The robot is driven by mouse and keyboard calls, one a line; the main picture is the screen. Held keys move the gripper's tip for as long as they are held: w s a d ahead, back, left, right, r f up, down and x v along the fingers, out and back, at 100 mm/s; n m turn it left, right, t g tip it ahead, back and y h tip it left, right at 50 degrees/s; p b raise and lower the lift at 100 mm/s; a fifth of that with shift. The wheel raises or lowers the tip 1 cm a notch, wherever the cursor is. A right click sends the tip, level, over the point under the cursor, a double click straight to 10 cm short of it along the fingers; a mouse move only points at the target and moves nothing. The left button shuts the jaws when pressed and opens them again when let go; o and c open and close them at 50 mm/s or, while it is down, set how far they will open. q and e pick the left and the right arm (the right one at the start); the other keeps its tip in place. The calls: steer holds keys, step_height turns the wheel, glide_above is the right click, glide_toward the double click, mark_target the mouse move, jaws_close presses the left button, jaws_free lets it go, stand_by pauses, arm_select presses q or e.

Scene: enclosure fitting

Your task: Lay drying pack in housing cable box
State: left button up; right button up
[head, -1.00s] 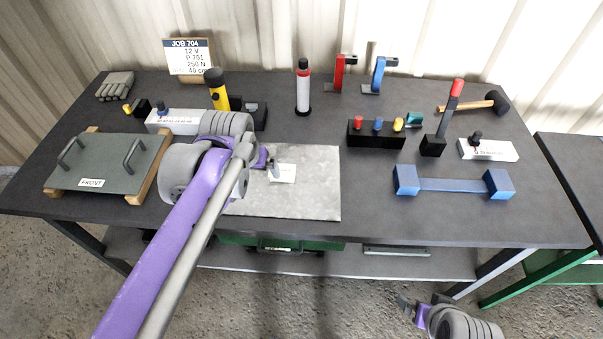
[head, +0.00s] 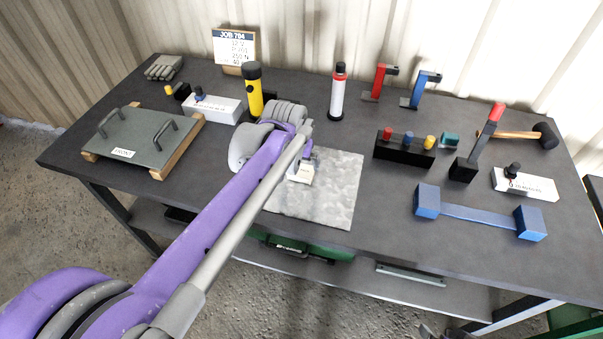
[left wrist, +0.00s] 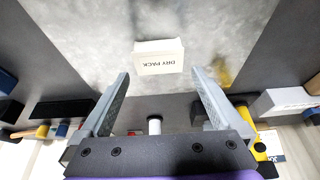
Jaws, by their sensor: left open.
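The drying pack is a small white packet (head: 301,173) lying on the grey metal plate (head: 325,205) in the middle of the bench. In the left wrist view the pack (left wrist: 158,57) shows its "DRY PACK" label. My left gripper (left wrist: 160,76) is open, its two fingers apart on either side of the pack's line and nothing between them. In the head view its wrist hides part of the plate. Only a sliver of what seems my right gripper (head: 427,331) shows at the bottom edge. I cannot make out an open housing or its cable box.
A grey panel marked FRONT (head: 140,140) rests on wooden blocks at the left. A yellow torch (head: 254,92) and a white-red tube (head: 338,95) stand behind the plate. A black block with coloured pegs (head: 403,152) and a blue bar (head: 480,213) lie to the right.

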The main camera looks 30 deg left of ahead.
mark_target(302, 169)
arm_select(q)
steer(key=x, duration=0.5)
steer(key=shift+w, duration=0.15)
steer(key=shift+r, duration=0.1)
steer(key=c, duration=1)
